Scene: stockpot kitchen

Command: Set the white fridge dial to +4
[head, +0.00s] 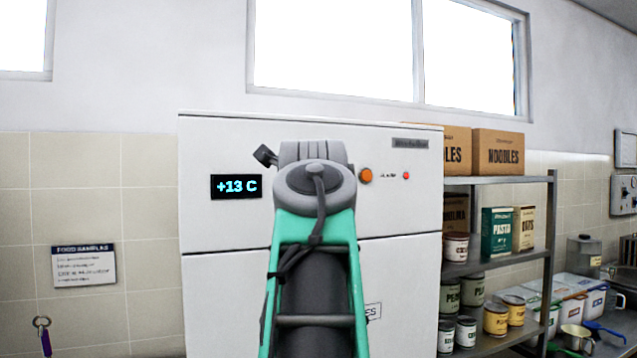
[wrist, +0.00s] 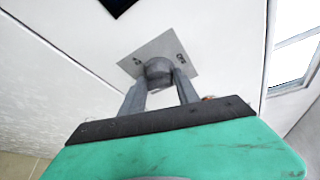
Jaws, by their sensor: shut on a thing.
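The white fridge (head: 222,278) stands straight ahead in the head view. Its display (head: 236,186) reads +13 C. In the wrist view, a grey round dial (wrist: 159,70) sits on a light square plate (wrist: 183,50) on the fridge's white front. My gripper (wrist: 161,78) has its two fingers on either side of the dial and is shut on it. The plate's markings are partly visible but too small to read. In the head view my arm hides the dial and the fingertips.
An orange lamp (head: 365,176) and a small red light (head: 406,175) are on the fridge front, right of my arm. A metal shelf (head: 500,262) with cans and boxes stands close at the right. A food samples notice (head: 84,265) hangs on the left wall.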

